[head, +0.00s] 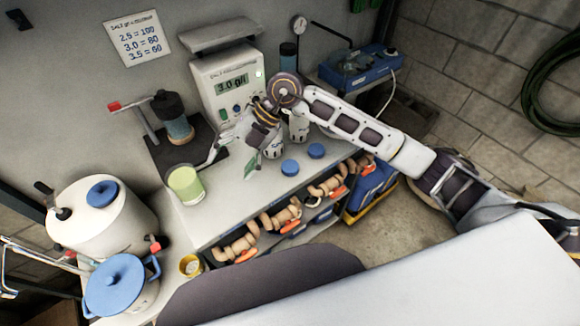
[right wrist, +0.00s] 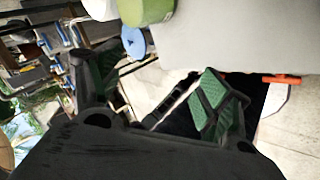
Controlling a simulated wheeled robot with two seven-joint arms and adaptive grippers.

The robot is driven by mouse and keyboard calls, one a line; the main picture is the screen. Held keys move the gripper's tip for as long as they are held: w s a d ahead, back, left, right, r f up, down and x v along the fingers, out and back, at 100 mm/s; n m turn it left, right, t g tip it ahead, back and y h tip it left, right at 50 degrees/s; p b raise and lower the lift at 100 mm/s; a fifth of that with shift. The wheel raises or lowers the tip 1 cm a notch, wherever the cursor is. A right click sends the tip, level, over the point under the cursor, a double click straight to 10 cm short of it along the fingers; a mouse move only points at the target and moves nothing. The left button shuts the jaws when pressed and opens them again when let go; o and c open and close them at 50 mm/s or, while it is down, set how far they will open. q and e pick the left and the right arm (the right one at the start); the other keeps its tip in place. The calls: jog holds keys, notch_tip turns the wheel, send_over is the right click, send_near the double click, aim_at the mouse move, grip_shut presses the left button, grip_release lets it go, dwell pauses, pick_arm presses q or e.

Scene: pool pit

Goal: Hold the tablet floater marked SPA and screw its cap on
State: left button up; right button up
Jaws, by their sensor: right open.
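Two white tablet floaters stand side by side on the grey bench, partly behind my right arm: a left floater (head: 272,151) and a right floater (head: 299,129). Dark marks show on them, but I cannot read which says SPA. Two blue caps lie flat in front, a left cap (head: 290,167) and a right cap (head: 316,151), apart from the floaters. My right gripper (head: 230,160) is open and empty, left of the floaters and above the bench. Its green-padded fingers also show spread in the right wrist view (right wrist: 157,90). My left gripper is out of view.
A green-filled cup (head: 186,184) stands left of my right gripper. A black-topped bottle (head: 174,118) is back left. A white tank (head: 100,222) and blue-lidded pot (head: 121,284) crowd the left. Pipe fittings (head: 282,217) fill the shelf below.

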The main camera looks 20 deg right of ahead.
jog(key=w+d+m+h, duration=0.1)
jog(key=w+d+h, duration=0.2)
jog(key=d, duration=0.5)
jog(key=w+d+f+m+t+h, duration=0.1)
jog(key=w+d+m+h, duration=0.1)
jog(key=d+h, duration=0.3)
jog(key=d, duration=0.4)
jog(key=shift+w, duration=0.4)
jog(key=shift+f, duration=0.25)
jog(key=p, duration=0.1)
send_over(290, 166)
jog(key=shift+s+d+f, duration=0.1)
jog(key=shift+f, duration=4.1)
jog(key=shift+w+f+p, duration=0.2)
jog(key=shift+f+p, duration=0.45)
jog(key=shift+f, duration=1.95)
